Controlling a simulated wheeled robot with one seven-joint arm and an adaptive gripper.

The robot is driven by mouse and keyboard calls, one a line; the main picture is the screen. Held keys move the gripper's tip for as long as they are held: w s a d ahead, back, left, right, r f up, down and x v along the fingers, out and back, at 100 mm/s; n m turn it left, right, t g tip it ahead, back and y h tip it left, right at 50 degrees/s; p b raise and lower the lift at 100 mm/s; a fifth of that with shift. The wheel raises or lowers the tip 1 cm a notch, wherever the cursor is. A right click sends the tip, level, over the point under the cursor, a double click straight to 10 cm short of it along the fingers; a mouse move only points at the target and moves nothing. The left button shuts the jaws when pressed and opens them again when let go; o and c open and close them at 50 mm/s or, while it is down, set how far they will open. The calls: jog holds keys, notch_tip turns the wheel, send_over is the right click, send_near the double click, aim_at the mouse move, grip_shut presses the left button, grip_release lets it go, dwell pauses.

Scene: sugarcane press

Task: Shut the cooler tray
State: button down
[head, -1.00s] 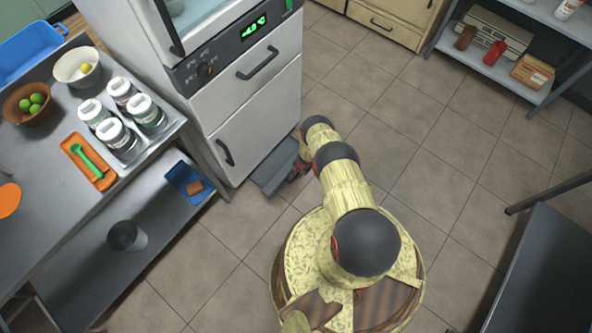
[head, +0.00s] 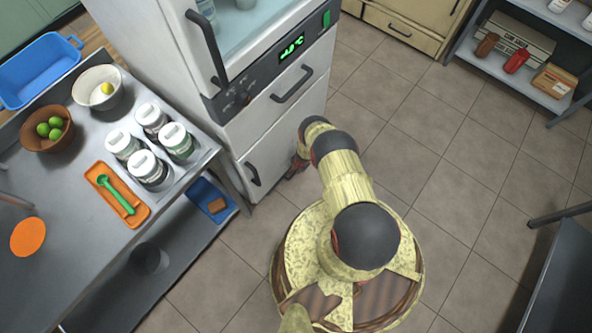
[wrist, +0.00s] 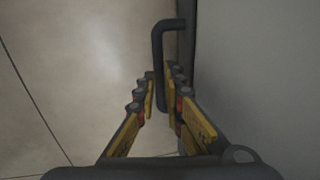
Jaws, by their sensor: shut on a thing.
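The white cooler (head: 235,90) stands at upper centre in the head view, with a green temperature display. Its drawer front carries a dark bar handle, and a second handle shows lower down. No tray sticks out from its base in the head view; my arm hides part of the lower front. My gripper (head: 294,167) is low against the cooler's front. In the wrist view my gripper (wrist: 162,80) is closed around a dark bent handle (wrist: 158,48) beside a dark edge and a pale grey panel (wrist: 250,75). Which part this handle belongs to is hard to see.
A steel table (head: 45,185) at the left holds jars, bowls, a blue bin and an orange tray with a green spoon. A shelf (head: 525,75) stands at upper right. A dark surface (head: 565,270) is at lower right. Tiled floor (head: 450,160) is clear between them.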

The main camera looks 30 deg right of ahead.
jog(key=shift+w, duration=0.35)
jog(key=c, duration=2.2)
grip_release()
jog(key=shift+o, duration=0.2)
jog(key=shift+r, duration=0.2)
notch_tip(320, 180, up, 11)
jog(key=s, duration=0.2)
jog(key=shift+s+d+r, duration=0.15)
jog(key=shift+s+d, duration=0.05)
jog(key=shift+d, duration=0.05)
